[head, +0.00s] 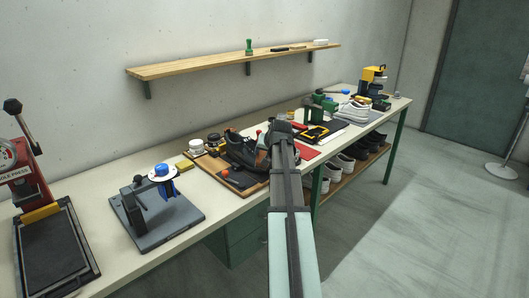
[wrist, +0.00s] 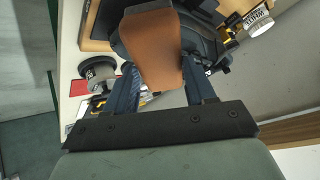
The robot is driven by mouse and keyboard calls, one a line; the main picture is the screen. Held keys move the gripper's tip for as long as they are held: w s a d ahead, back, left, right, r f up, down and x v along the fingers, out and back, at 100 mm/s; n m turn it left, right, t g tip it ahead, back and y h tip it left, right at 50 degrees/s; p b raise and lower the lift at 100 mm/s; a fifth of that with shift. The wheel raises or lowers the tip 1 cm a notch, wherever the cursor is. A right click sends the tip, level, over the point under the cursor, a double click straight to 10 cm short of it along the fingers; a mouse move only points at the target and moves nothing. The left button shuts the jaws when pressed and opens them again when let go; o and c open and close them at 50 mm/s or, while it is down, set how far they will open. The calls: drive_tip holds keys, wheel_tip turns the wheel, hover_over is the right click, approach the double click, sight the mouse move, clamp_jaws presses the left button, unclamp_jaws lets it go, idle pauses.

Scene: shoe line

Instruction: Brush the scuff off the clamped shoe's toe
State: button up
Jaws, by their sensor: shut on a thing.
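A dark shoe (head: 238,147) lies on a wood-edged board on the bench in the head view. It also shows in the wrist view (wrist: 205,45), partly covered. My gripper (wrist: 160,78) is over the shoe's right end in the head view (head: 272,138). It is shut on a brown, smooth, brush-like block (wrist: 153,48), whose brown side also shows in the head view (head: 262,158). The block overlaps the shoe in the wrist view; I cannot tell whether they touch. The scuff and the block's underside are hidden.
A grey stand with a blue top (head: 160,171) and a red press (head: 20,165) stand further left. A wall shelf (head: 210,65) runs above.

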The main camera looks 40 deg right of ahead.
drive_tip(key=d, duration=0.6)
idle(0.6)
drive_tip(key=shift+a, duration=0.15)
drive_tip(key=shift+a, duration=3.15)
drive_tip(key=shift+s+r, duration=0.4)
drive_tip(key=shift+r, duration=0.5)
drive_tip(key=shift+s+r, duration=0.4)
drive_tip(key=shift+r, duration=0.55)
drive_tip(key=shift+s+r, duration=0.4)
drive_tip(key=shift+r, duration=0.5)
drive_tip(key=shift+d+r, duration=0.1)
